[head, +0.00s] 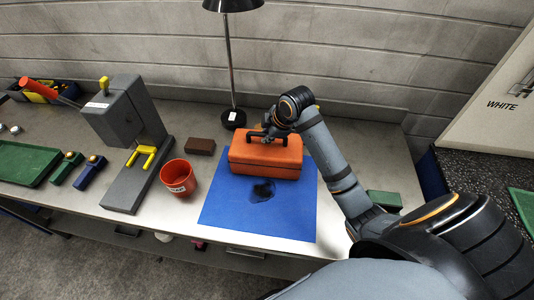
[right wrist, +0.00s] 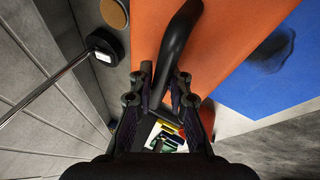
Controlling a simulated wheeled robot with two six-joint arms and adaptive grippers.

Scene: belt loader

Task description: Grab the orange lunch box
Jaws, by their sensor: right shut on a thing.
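The orange lunch box (head: 266,158) sits on the far part of a blue mat (head: 228,208) on the bench, with a dark handle on top. It fills much of the right wrist view (right wrist: 230,40). My right gripper (head: 270,135) is at the top of the box and is shut on its dark handle (right wrist: 178,40). In the right wrist view the fingers (right wrist: 165,95) are on both sides of the handle. I cannot tell whether the box is lifted off the mat. My left gripper is not in view.
A red bucket (head: 178,178), a brown block (head: 201,146) and a grey press (head: 125,115) with a yellow fork stand left of the mat. A black lamp (head: 229,70) stands behind, near the wall. A green tray (head: 25,163) lies far left. The mat's front half is clear except a dark patch.

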